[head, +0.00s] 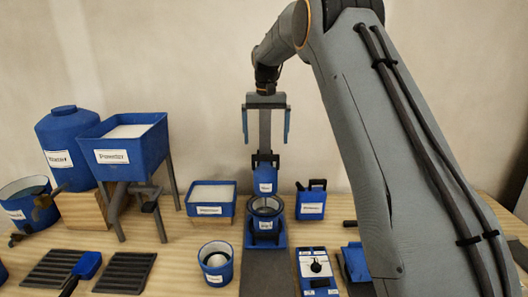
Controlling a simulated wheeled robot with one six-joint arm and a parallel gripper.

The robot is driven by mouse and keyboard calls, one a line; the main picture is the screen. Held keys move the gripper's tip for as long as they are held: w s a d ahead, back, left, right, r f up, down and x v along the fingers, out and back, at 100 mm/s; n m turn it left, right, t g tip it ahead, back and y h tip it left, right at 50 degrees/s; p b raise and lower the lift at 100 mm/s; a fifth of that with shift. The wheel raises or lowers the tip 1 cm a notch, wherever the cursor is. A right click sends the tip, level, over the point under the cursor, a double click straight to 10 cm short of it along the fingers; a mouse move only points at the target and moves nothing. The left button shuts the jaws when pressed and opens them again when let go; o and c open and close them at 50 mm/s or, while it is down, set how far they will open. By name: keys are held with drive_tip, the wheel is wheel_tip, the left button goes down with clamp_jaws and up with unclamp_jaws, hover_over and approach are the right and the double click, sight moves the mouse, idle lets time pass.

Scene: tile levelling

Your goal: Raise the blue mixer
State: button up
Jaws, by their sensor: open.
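The blue mixer (265,180) is a labelled blue body with a dark top, in the middle of the head view. It sits low in front of an upright grey column (265,130). Its lower end is at the mouth of a blue pot with a dark rim (266,226). My gripper (266,141) is above the mixer with its two blue fingers pointing down. The fingers are wide apart, open and empty, and the grey column shows between them. The fingertips look higher than the mixer's top; their exact depth relative to it is unclear.
A blue jug (312,200) stands right of the mixer, and a shallow blue bin (211,198) stands left. A blue hopper (125,150) on legs is further left. A small blue cup (216,264) and a switch panel (316,268) are in front. My arm hides the right side.

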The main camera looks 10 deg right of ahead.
sight(266, 155)
drive_tip(key=shift+s+f+p, duration=0.1)
drive_tip(key=shift+f+p, duration=0.6)
drive_tip(key=shift+f, duration=2.4)
drive_tip(key=c, duration=1.5)
wheel_tip(266, 155, up, 13)
drive_tip(key=p, duration=0.3)
drive_tip(key=shift+p, duration=0.35)
drive_tip(key=shift+r, duration=0.15)
drive_tip(key=o, duration=1.5)
